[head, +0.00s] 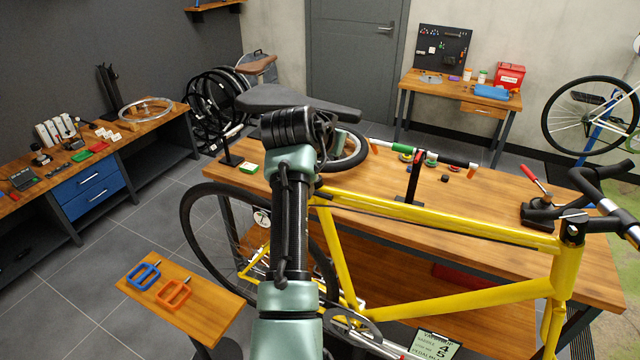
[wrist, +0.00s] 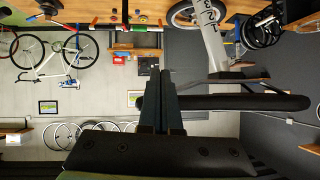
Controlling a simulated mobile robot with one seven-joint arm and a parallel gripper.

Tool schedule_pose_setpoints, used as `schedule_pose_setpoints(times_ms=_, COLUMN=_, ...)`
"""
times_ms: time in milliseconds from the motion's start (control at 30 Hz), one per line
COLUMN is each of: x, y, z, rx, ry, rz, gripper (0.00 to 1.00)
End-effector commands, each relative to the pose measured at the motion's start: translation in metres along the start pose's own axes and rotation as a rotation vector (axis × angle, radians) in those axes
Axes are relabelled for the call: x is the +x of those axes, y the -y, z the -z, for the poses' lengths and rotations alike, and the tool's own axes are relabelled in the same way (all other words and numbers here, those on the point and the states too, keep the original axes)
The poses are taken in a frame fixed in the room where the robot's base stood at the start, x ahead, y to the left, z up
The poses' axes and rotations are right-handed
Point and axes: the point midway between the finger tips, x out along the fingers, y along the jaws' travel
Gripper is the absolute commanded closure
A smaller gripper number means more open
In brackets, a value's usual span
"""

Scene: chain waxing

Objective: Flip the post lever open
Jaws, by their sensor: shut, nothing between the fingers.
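A yellow bicycle frame (head: 440,222) stands in front of the long workbench. Its black saddle (head: 325,100) is behind my arm in the head view; a long black saddle shape also shows in the wrist view (wrist: 245,102). A grey post marked with numbers (wrist: 213,42) rises at the upper right of the wrist view. My gripper (wrist: 160,78) is shut and empty, its fingers just left of the saddle and post in that view. My arm hides the post area and the fingers in the head view. I cannot make out the post lever in either view.
The long wooden workbench (head: 500,205) carries a stand with a horizontal bar (head: 440,155) and a red-handled tool (head: 535,178). Open floor (head: 95,255) lies at left.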

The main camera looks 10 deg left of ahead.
Motion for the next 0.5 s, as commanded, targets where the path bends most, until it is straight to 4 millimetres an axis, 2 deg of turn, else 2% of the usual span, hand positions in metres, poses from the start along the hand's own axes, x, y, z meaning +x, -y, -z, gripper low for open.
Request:
schedule_pose_setpoints(times_ms=100, x=0.012, y=0.011, z=-0.02, rx=-0.01, ry=0.093, rz=-0.044, gripper=1.0)
schedule_pose_setpoints(times_ms=233, x=0.019, y=0.017, z=-0.038, rx=-0.018, ry=0.163, rz=-0.084, gripper=1.0)
schedule_pose_setpoints(times_ms=500, x=0.023, y=0.019, z=-0.052, rx=-0.024, ry=0.211, rz=-0.116, gripper=1.0)
